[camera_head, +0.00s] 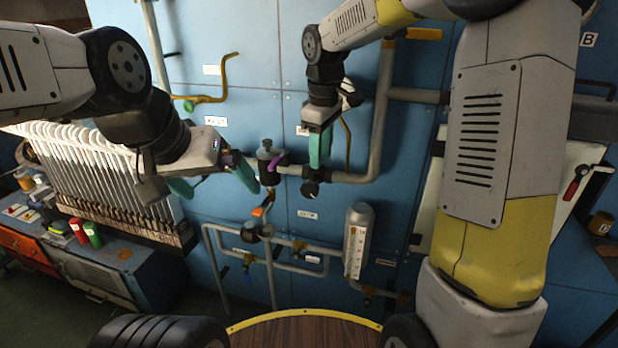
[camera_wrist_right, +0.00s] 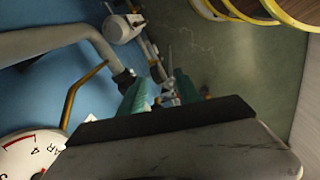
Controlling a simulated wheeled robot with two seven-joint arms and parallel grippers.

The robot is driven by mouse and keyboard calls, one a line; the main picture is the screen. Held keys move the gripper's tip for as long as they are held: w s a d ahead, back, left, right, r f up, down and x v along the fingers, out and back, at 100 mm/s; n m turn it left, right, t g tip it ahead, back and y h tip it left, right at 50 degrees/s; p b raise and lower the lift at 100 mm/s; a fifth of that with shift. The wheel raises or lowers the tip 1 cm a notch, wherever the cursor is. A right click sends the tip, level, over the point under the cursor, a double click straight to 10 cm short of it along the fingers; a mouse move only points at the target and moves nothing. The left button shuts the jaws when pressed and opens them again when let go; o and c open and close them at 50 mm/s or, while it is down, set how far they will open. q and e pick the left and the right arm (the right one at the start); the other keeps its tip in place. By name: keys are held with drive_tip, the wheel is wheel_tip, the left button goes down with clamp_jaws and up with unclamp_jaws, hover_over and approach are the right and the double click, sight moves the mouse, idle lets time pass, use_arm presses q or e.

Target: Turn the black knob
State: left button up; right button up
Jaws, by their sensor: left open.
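The black knob (camera_head: 311,188) sits at the end of a grey wall pipe, just below my right gripper (camera_head: 319,160), whose teal fingers point down. In the right wrist view the knob (camera_wrist_right: 124,79) is beside the left-hand finger. The right gripper (camera_wrist_right: 160,90) has its fingers apart, with no clear object held between them. Whether a finger touches the knob, I cannot tell.
A grey cylinder with a scale (camera_head: 357,240) stands below right of the knob. Lower pipes (camera_head: 273,285) with small valves run beneath. A yellow bent pipe (camera_head: 222,85) is at upper left. A round gauge (camera_wrist_right: 25,155) is close in the right wrist view.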

sight(308, 182)
drive_tip(key=w+a+f, duration=0.1)
drive_tip(key=w+a+f+n, duration=0.1)
drive_tip(key=w+f, duration=0.1)
drive_tip(key=w+a+f+n+g, duration=0.1)
drive_tip(key=f, duration=0.1)
drive_tip(key=shift+w+f, duration=0.15)
drive_tip(key=shift+w, duration=0.05)
wheel_tip(308, 182, down, 8)
drive_tip(key=shift+r, duration=0.15)
drive_tip(key=shift+c, duration=0.2)
clamp_jaws()
